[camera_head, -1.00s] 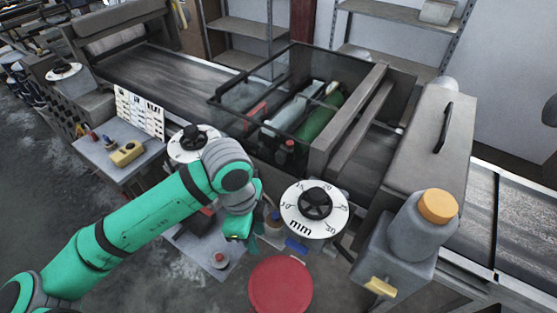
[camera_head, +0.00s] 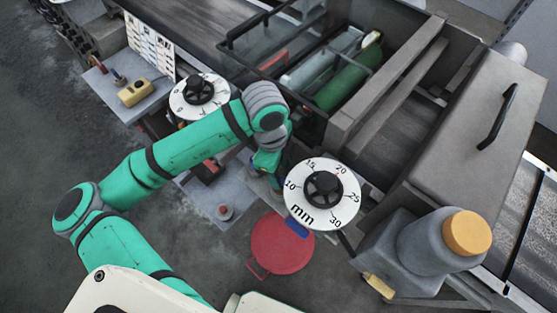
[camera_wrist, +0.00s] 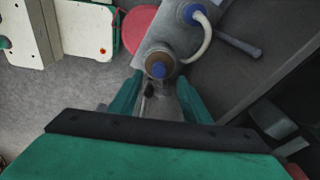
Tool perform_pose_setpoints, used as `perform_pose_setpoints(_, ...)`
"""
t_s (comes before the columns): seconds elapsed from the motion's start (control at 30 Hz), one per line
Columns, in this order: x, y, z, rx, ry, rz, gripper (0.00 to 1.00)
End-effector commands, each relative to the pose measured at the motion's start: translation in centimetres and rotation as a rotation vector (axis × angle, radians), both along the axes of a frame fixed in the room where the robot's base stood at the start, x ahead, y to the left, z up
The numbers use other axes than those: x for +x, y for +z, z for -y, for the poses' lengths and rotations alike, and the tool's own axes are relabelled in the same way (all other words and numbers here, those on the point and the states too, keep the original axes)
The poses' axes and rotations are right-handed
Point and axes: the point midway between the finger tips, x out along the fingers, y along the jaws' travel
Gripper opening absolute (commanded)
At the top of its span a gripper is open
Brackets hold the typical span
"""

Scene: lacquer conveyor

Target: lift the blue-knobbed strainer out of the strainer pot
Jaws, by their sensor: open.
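The strainer pot's brown round top with a blue knob (camera_wrist: 158,69) shows in the wrist view, just beyond my fingertips. My gripper (camera_wrist: 160,84) is open, with one teal finger on each side of the line to the knob. Nothing is held between the fingers. I cannot tell how far the fingertips are above the knob. In the head view my gripper (camera_head: 265,168) points down beside the large mm dial, and the strainer pot is hidden behind my wrist and the dial.
A second blue cap with a white hose (camera_wrist: 194,17) sits close by in the wrist view. The mm dial (camera_head: 349,201) stands right of my gripper. A red round lid (camera_head: 282,246) is below. The glass-sided conveyor box (camera_head: 300,95) lies behind. Open floor is at left.

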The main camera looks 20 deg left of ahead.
Motion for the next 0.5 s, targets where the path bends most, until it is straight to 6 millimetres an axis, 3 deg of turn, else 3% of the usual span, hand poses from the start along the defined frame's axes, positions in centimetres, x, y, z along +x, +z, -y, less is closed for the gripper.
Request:
perform_pose_setpoints(0.2,0.0,-3.1,0.5,-0.002,-0.002,-0.002,0.43)
perform_pose_setpoints(0.5,0.0,-4.6,0.8,-0.001,-0.005,0.000,0.43)
